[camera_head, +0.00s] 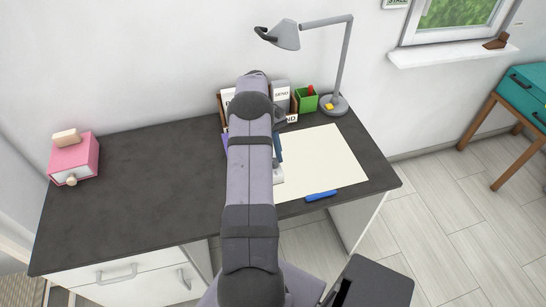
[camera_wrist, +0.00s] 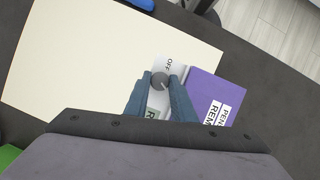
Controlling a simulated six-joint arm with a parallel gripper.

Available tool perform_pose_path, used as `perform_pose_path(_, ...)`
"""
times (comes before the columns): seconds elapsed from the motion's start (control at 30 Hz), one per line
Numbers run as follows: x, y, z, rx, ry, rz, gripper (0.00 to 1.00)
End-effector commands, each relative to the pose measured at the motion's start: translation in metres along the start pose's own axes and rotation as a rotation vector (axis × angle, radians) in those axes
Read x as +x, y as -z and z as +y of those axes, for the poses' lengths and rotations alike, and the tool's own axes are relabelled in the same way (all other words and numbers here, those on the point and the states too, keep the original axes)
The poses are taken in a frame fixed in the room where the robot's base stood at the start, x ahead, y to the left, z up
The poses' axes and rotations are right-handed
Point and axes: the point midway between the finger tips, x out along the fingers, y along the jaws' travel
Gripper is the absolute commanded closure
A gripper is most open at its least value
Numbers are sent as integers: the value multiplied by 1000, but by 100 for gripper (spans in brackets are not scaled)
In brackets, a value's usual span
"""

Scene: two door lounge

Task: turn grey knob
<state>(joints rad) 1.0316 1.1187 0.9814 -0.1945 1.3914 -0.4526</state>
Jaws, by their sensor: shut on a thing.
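The grey knob (camera_wrist: 160,80) is round, with a light pointer mark, and sits on a small white panel (camera_wrist: 172,57) between my fingertips. The panel has an OFF label beyond the knob and a green label, partly hidden, on the near side. My gripper (camera_wrist: 161,83) has blue fingers, one on each side of the knob, and is shut on it. In the head view my arm hides the knob, and only part of the white panel (camera_head: 279,175) and a blue finger show.
A purple box (camera_wrist: 208,92) with lettering lies close beside the panel. The lamp (camera_head: 334,105), green cup (camera_head: 306,101) and organizer stand behind. A pink box (camera_head: 75,162) stands far left.

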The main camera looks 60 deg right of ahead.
Motion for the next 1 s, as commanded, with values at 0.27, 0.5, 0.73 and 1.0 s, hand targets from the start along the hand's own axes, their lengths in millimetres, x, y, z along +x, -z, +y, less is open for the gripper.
perform_pose_path(0.27, -1, 0, 0, 1, -2, 2, 70)
perform_pose_path(0.5, -1, 0, 0, -1, -2, 2, 70)
perform_pose_path(0.73, -11, 1, 1, -1, -4, 4, 70)
perform_pose_path(1.0, -46, 2, 1, 0, -4, 5, 70)
